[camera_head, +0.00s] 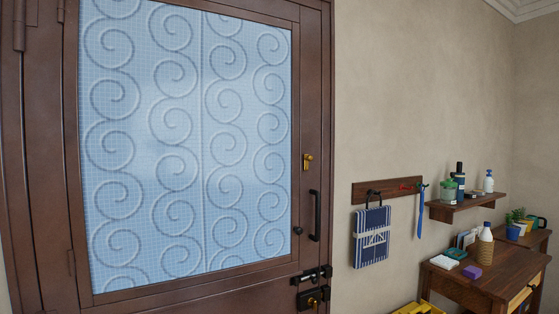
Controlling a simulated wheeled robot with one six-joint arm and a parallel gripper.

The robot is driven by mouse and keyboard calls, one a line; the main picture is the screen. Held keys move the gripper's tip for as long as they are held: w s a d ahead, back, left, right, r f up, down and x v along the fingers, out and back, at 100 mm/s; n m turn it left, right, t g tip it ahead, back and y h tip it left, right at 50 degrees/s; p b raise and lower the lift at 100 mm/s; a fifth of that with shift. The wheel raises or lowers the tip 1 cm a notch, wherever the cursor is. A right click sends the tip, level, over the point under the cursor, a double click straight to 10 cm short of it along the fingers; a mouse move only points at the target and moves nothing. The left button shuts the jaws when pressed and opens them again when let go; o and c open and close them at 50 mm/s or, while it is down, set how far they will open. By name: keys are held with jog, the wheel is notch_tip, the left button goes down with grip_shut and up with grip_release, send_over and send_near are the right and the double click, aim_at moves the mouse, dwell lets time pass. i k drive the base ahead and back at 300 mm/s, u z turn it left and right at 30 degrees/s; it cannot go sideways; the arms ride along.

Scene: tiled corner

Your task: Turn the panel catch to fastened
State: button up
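A glazed panel (185,140) with pale blue glass and scroll patterns sits in a dark brown door frame, and it looks closed. A small brass catch (308,161) is on the right side of the frame, above a black vertical pull handle (314,215). The catch is too small to tell whether it is fastened. Lower down are a black sliding bolt (312,275) and a black lock plate with a brass part (312,298), partly cut by the bottom edge. My gripper is not in view.
Right of the door, a blue patterned bag (371,238) and a blue strap (421,212) hang from a wooden rail (380,191). A wall shelf (462,208) with bottles and a wooden desk (475,280) with small items stand further right. Something yellow (418,308) is at the bottom edge.

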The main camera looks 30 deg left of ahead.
aim_at(306, 158)
jog(key=u, duration=1.05)
jog(key=i, duration=0.3)
jog(key=u, duration=0.05)
